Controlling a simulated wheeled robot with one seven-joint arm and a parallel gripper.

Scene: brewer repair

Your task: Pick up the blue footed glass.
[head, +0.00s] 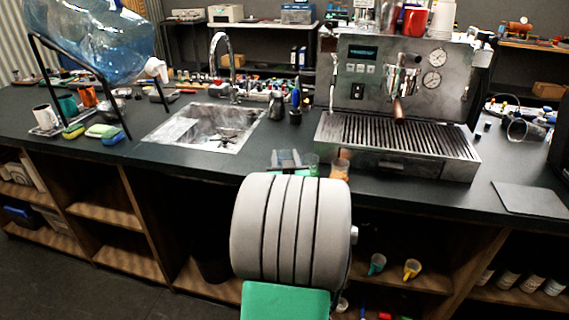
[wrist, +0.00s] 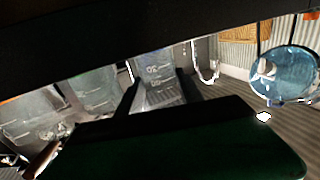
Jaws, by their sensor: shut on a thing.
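My gripper (wrist: 157,92) is shut on a see-through grey-blue glass with pale markings, which I take to be the blue footed glass (wrist: 154,72). In the wrist view the glass stands between the two dark fingers; its foot is hidden. In the head view my gripper (head: 287,160) is at the counter's front edge, mostly behind my own arm, and the held glass is hard to make out. I cannot tell whether it touches the counter.
The espresso machine (head: 398,90) stands behind to the right, the sink (head: 208,128) to the left. The counter right of the machine holds a grey mat (head: 530,198).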

